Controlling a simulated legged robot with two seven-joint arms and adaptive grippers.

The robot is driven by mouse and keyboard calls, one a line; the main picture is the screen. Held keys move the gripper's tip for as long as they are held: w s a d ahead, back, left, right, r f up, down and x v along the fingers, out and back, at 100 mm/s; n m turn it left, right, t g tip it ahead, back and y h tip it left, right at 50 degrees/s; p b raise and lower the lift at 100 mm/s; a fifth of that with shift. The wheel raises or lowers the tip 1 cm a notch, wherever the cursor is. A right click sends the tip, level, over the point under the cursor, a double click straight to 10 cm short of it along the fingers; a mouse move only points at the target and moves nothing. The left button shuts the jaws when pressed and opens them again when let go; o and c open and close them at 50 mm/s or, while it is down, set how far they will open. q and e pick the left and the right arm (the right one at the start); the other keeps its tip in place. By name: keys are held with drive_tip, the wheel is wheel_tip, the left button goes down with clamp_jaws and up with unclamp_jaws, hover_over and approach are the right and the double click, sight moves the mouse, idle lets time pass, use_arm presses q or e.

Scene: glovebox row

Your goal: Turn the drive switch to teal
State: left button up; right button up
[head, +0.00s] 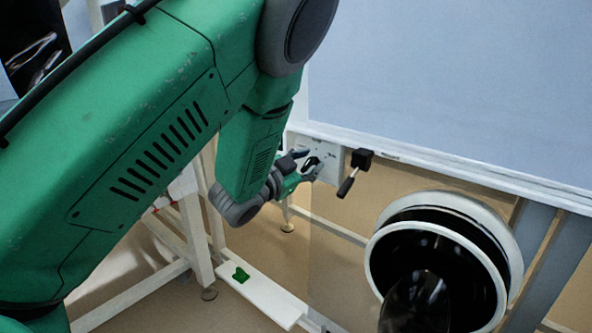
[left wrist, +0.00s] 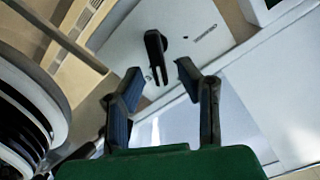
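The drive switch looks to be the black elongated knob (left wrist: 155,55) on a pale panel (left wrist: 120,45) in the left wrist view. In the head view the panel (head: 327,172) sits under the glovebox's front edge, with the knob largely hidden by my gripper. My left gripper (head: 308,166) is at the panel. In the left wrist view its two dark fingers (left wrist: 158,74) are spread apart, with the knob's lower end showing between the tips. Contact cannot be made out. No teal mark is readable. My right gripper is not in view.
A black lever (head: 347,186) hangs right of the panel. A round glove port (head: 505,225) with a white rim is at the lower right. A small green object (head: 241,274) lies on a white floor beam (head: 270,298). White frame legs (head: 195,235) stand at the left.

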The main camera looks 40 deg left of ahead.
use_arm(q)
drive_tip(key=s, duration=1.1)
drive_tip(key=shift+a+f, duration=0.15)
drive_tip(key=shift+a, duration=0.3)
